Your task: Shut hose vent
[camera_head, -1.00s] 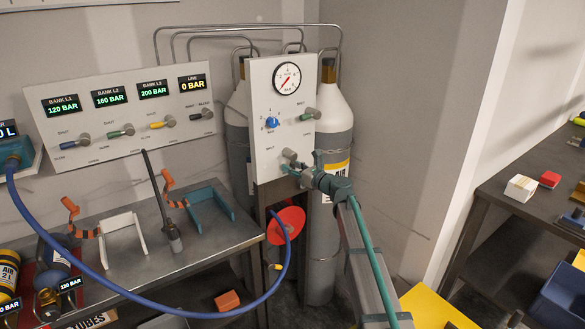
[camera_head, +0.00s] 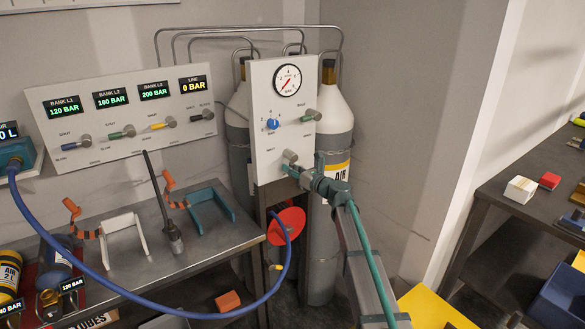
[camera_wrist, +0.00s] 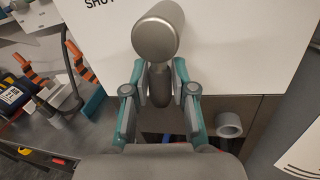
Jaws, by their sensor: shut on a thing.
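The white gauge panel (camera_head: 262,130) stands in front of two gas cylinders. Low on it is a grey valve (camera_head: 290,156), the lowest one on the panel. In the wrist view the valve's round grey end (camera_wrist: 158,30) faces me and its dark grey lever (camera_wrist: 159,82) hangs down from it. My gripper (camera_head: 302,170) is at this valve. In the wrist view its teal-and-grey fingers (camera_wrist: 160,98) stand on both sides of the lever and are shut on it. Part of a "SHUT" label shows at the top left there. The lever's lower end is partly hidden.
A green valve (camera_head: 311,115) and a blue knob (camera_head: 272,124) sit higher on the panel, below the gauge (camera_head: 287,80). A blue hose (camera_head: 170,312) loops before the bench (camera_head: 190,265) to a red disc (camera_head: 292,222). A grey ring (camera_wrist: 229,130) is near my right finger.

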